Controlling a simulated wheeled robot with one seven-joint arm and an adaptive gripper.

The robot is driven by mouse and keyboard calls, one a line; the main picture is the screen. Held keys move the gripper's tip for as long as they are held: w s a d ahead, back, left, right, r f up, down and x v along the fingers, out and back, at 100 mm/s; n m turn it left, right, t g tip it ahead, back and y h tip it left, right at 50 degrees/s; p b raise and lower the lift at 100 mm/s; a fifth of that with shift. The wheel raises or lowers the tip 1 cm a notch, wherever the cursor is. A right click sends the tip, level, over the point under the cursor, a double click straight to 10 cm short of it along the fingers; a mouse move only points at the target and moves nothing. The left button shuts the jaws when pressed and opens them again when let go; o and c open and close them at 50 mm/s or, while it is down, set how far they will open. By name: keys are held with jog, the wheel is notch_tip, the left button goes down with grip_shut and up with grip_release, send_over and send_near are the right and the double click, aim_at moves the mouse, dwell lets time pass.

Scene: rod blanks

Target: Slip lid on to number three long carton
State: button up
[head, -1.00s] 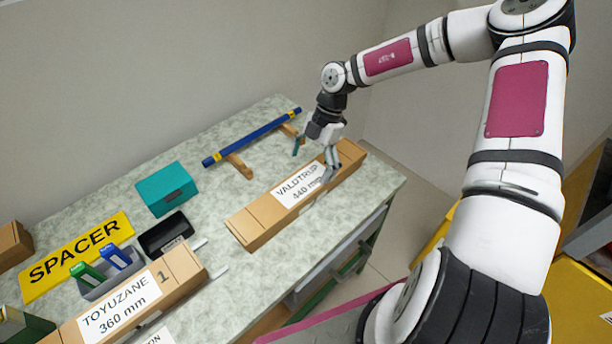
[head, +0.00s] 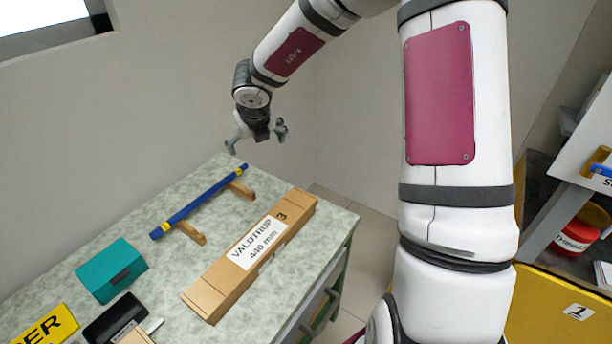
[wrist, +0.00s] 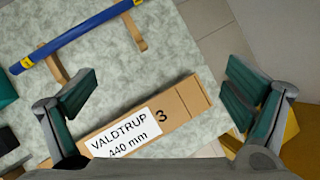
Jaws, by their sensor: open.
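The long carton marked 3 (head: 216,288) lies flat on the table, with a white VALDTRUP 440 mm label (head: 258,243) on top. It also shows in the wrist view (wrist: 178,108), between and beyond my fingers. Its top looks closed. Seams cross it near both ends, and no open end shows. I cannot tell which piece is the lid, or how firmly it sits. My gripper (head: 258,140) is open and empty, raised clear above the far end of the table. In the wrist view its two fingers (wrist: 162,92) are spread wide with nothing between them.
A blue rod (head: 200,203) with yellow ends rests on two wooden supports behind the carton. A teal box (head: 110,268), a black tray (head: 112,318) and a yellow sign (head: 45,330) stand at the left. A yellow cabinet (head: 545,305) is at the right.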

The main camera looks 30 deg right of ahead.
jog(key=a+r+n+t+y, duration=0.1)
jog(key=a+r+n+t, duration=0.15)
jog(key=r+n, duration=0.3)
jog(key=a+r+n+t, duration=0.1)
jog(key=a+r+n, duration=0.3)
jog(key=r+n, duration=0.15)
jog(key=s+a+r+n+y, duration=0.3)
jog(key=s+a+r+n, duration=0.5)
jog(key=s+n, duration=0.3)
jog(key=s+d+n+g+h, duration=0.1)
jog(key=s+d+n+g, duration=0.1)
jog(key=s+n, duration=0.5)
jog(key=s+d+f+n+g+h, duration=0.1)
jog(key=s+d+n, duration=0.4)
jog(key=s, duration=1.2)
jog(key=n+g, duration=0.1)
jog(key=n, duration=0.2)
jog(key=shift+s+f, duration=0.3)
jog(key=shift+a, duration=0.1)
